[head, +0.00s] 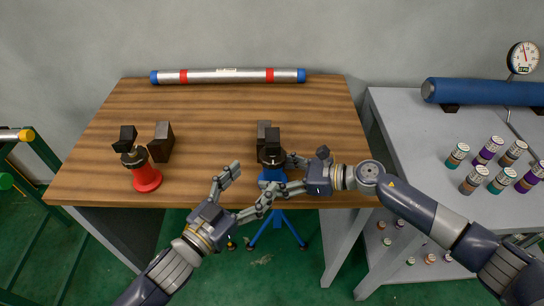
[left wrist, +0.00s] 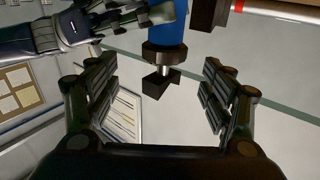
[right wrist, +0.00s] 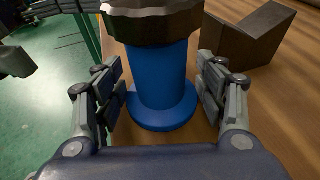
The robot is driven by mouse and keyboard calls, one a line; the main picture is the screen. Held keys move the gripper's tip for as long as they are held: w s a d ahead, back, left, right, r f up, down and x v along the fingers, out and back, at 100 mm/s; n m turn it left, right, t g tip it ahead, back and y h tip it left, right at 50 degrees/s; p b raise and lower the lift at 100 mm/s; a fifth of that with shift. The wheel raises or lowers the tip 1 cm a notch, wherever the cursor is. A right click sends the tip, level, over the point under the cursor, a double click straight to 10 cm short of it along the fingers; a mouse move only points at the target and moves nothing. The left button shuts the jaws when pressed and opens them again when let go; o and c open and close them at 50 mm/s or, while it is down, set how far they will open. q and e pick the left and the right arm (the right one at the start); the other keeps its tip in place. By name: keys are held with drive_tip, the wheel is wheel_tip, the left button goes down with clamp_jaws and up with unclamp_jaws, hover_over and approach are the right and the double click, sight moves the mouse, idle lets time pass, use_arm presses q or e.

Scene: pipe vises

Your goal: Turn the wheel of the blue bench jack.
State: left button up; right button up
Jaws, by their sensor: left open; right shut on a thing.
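The blue bench jack (head: 268,174) stands upright near the table's front edge, with a dark wheel (right wrist: 152,22) around its upper part and a black head (head: 272,137) on top. In the right wrist view its blue column (right wrist: 160,75) lies between my right fingers, below the wheel. My right gripper (head: 284,174) is shut on this column. My left gripper (head: 250,183) is open and empty, to the left of and in front of the jack. In the left wrist view the dark wheel (left wrist: 165,55) and black head (left wrist: 160,84) show beyond my spread left fingers.
A red jack (head: 147,178) and a dark block (head: 161,143) stand on the left of the wooden table (head: 215,120). Another dark block (head: 263,127) stands behind the blue jack. A silver pipe (head: 228,76) lies at the back. A blue tripod (head: 279,227) stands below the front edge.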

sight(273, 157)
use_arm(q)
drive_tip(key=shift+m+g+h, duration=0.7)
drive_tip(key=shift+g+h, duration=0.1)
drive_tip(key=x, duration=0.3)
drive_tip(key=a+x, duration=0.1)
drive_tip(key=x, duration=0.2)
drive_tip(key=w+x, duration=0.1)
drive_tip(key=x, duration=0.2)
drive_tip(key=shift+w, duration=0.3)
drive_tip(key=c, duration=1.1)
